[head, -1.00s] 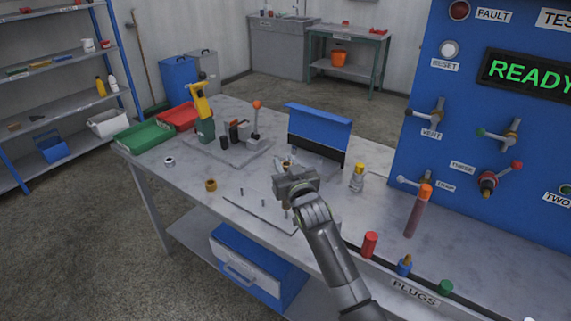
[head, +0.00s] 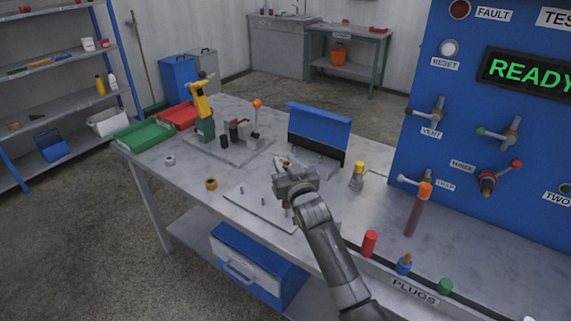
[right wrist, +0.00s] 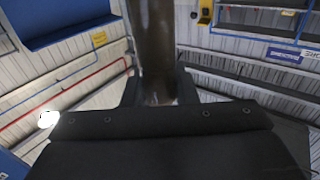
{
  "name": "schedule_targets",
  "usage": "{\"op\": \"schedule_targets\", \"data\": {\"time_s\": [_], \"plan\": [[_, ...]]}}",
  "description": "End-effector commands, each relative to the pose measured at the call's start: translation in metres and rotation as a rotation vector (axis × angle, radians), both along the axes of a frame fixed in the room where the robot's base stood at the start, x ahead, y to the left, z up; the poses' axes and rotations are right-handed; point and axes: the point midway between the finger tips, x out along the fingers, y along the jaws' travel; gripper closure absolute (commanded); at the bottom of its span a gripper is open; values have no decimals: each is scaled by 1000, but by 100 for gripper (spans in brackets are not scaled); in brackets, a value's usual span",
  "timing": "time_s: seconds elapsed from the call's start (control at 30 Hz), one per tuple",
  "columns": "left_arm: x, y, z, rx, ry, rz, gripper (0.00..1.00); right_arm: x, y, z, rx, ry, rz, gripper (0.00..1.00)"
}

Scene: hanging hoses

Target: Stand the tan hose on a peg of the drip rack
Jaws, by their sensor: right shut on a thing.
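My right gripper (head: 291,184) is over the workbench, near the drip rack. It is shut on the tan hose. In the right wrist view the hose shows as a brown upright cylinder (right wrist: 156,45) between the two fingers (right wrist: 158,88). In the head view the gripper hides most of the hose; a small tan end (head: 286,163) shows just above it. The drip rack (head: 250,214) is a flat plate with several thin pegs, at the bench's front edge. My gripper and forearm cover its right part, so I cannot tell whether the hose touches a peg. My left gripper is not in view.
A blue upright panel (head: 320,134) stands behind my right gripper, with a yellow-capped bottle (head: 357,177) to its right. A brass ring (head: 211,184) and a grey ring (head: 169,161) lie to the left. Plugs (head: 370,243) line the front right edge.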

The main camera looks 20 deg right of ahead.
Motion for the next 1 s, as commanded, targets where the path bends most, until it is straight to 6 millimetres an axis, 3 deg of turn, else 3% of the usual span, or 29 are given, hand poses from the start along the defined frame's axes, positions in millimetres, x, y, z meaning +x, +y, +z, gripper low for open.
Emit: {"op": "schedule_targets", "data": {"time_s": [1.0], "plan": [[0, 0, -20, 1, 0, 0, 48, 0, 0, -27, 0, 0, 0, 100]]}}
